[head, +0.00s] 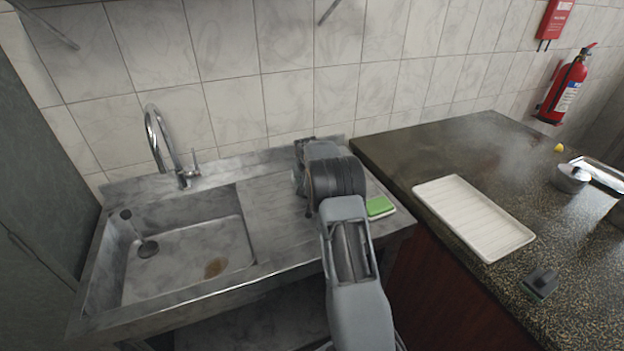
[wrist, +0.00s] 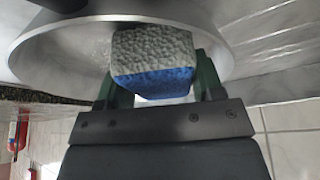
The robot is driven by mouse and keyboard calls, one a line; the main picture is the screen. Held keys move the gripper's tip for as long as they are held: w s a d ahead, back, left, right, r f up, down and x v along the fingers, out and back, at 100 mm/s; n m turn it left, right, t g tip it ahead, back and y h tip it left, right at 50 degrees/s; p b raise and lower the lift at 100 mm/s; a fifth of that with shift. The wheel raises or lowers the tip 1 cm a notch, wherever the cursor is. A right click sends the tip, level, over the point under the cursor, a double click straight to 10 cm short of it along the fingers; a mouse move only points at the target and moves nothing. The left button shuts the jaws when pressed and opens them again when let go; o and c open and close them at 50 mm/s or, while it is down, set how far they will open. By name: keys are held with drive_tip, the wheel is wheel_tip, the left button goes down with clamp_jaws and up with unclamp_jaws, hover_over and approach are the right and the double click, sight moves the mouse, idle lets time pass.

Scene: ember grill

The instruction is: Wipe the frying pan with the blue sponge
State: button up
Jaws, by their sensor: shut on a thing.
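My gripper (wrist: 158,84) is shut on the blue sponge (wrist: 152,80), which has a blue layer and a rough grey layer. The frying pan (wrist: 72,62), a pale metal pan with a sloped wall, shows behind the sponge in the wrist view. The sponge overlaps the pan's inside; whether it touches the surface I cannot tell. In the head view my arm hides the pan, the blue sponge and most of my gripper, over the right part of the sink's drainboard.
A green sponge (head: 380,206) lies on the drainboard (head: 283,204), right of my arm. The sink basin (head: 190,262) and tap (head: 160,140) are left. The dark counter at right bears a white ribbed tray (head: 474,217), a small dark block (head: 541,281) and a metal lidded pot (head: 570,178).

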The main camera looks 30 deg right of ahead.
drive_tip(key=shift+d+f, duration=0.1)
drive_tip(key=shift+s+d+p, duration=0.15)
drive_tip(key=shift+s+d, duration=0.05)
drive_tip(key=shift+d, duration=1.05)
drive_tip(key=shift+s+d+p, duration=0.15)
drive_tip(key=shift+s+d, duration=0.05)
drive_tip(key=shift+d, duration=1)
drive_tip(key=shift+s+d+p, duration=0.15)
drive_tip(key=shift+s+d, duration=0.05)
drive_tip(key=shift+d, duration=1.05)
wheel_tip(320, 180, up, 2)
drive_tip(key=shift+d+r+p, duration=0.1)
drive_tip(key=shift+p, duration=0.5)
drive_tip(key=shift+w+r+p, duration=0.1)
drive_tip(key=shift+r+p, duration=1)
drive_tip(key=shift+r, duration=0.95)
wheel_tip(320, 180, up, 3)
drive_tip(key=shift+f+p, duration=0.1)
drive_tip(key=shift+p, duration=0.85)
